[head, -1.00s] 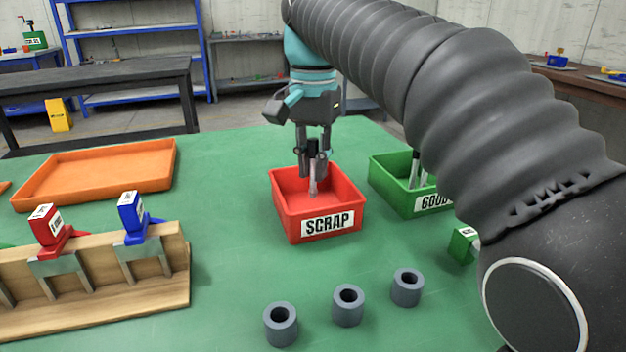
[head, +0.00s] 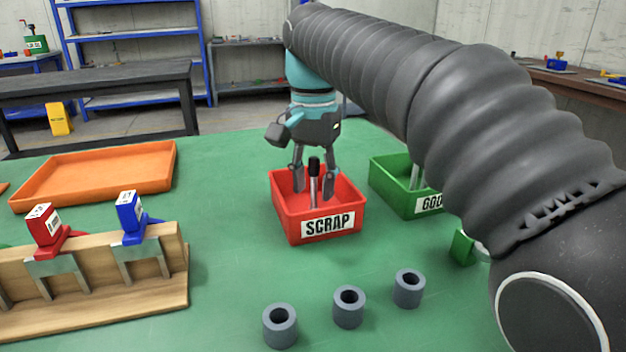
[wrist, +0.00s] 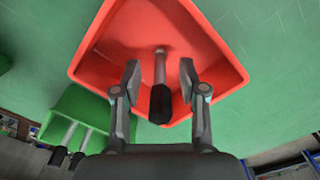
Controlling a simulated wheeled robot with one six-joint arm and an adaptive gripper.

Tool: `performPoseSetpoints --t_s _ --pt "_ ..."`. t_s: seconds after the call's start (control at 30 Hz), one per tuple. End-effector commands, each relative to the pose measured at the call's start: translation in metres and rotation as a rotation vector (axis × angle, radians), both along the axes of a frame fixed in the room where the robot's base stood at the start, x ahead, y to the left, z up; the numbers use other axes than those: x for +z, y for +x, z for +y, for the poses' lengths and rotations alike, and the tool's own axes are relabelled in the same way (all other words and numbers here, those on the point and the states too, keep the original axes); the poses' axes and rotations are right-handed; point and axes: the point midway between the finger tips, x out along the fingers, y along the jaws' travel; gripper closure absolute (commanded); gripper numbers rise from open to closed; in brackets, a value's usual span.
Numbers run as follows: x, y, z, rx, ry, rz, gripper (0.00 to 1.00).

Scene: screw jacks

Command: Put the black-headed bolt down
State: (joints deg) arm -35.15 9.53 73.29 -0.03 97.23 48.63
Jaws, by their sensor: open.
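The black-headed bolt (head: 314,168) is in the red SCRAP bin (head: 329,223), roughly upright with its black head up and its silver shank down in the bin. My gripper (head: 313,188) is open, with its fingers reaching into the bin on either side of the bolt. In the wrist view the bolt's black head (wrist: 160,104) lies between the spread fingers (wrist: 162,82), with a gap on each side. The shank's lower end meets the red bin floor (wrist: 130,40) in that view.
A green GOOD bin (head: 392,188) stands right of the red bin, with bolts (wrist: 70,140) in it. Several grey sleeves (head: 348,306) stand in front. A wooden rack (head: 160,290) with red and blue jacks and an orange tray (head: 95,175) are at left. Green mat between is clear.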

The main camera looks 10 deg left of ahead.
Motion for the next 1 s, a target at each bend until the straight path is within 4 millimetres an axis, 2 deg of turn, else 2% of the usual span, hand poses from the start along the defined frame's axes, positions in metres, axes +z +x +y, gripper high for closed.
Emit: performPoseSetpoints --t_s 0.17,0.43,0.6,1.0 --pt "0.011 0.000 0.000 0.000 0.001 -0.001 0.58" --pt "0.055 0.001 0.001 0.000 0.001 -0.001 0.58" --pt "0.071 0.001 0.001 0.000 0.001 -0.001 0.58" --pt "0.078 0.000 0.000 0.000 0.000 0.000 0.58"
